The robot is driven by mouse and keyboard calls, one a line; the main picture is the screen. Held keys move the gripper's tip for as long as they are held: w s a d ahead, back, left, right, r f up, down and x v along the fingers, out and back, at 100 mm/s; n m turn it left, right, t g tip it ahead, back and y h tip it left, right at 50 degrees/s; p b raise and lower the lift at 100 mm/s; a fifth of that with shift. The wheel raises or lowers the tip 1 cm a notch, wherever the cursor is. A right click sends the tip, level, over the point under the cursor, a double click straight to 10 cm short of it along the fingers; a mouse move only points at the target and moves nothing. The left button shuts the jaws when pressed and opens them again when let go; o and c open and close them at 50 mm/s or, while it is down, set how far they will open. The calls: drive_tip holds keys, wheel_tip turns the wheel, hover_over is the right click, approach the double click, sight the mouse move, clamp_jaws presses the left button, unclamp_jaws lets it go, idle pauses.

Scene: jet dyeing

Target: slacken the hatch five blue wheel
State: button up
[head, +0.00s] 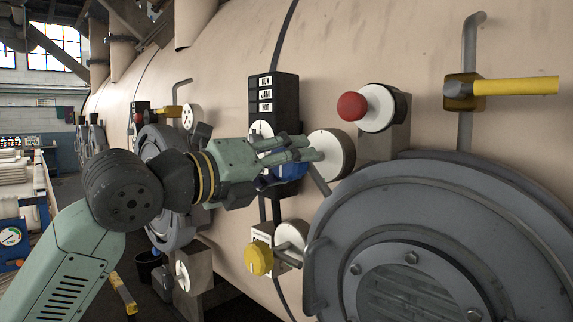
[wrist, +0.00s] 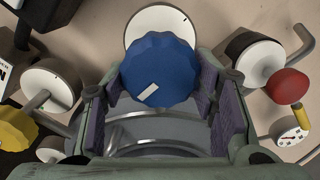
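The blue wheel (wrist: 158,72) is a ribbed knob with a pale mark, in front of a white round dial (wrist: 160,22) in the wrist view. In the head view the blue wheel (head: 284,172) shows partly below my fingers, beside the white dial (head: 330,154). My gripper (head: 300,150) reaches in from the left. In the wrist view my gripper (wrist: 160,88) has its purple-padded fingers spread on either side of the wheel. I cannot tell whether the pads touch it. No hatch number is readable.
A red knob (head: 352,106) sits to the upper right, and a yellow knob (head: 259,259) below. A large grey round hatch (head: 430,250) fills the lower right. A black label box (head: 278,98) stands just above my gripper. A yellow-handled lever (head: 515,87) is at the upper right.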

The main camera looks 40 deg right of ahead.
drive_tip(key=c, duration=0.6)
drive_tip(key=shift+o, duration=0.2)
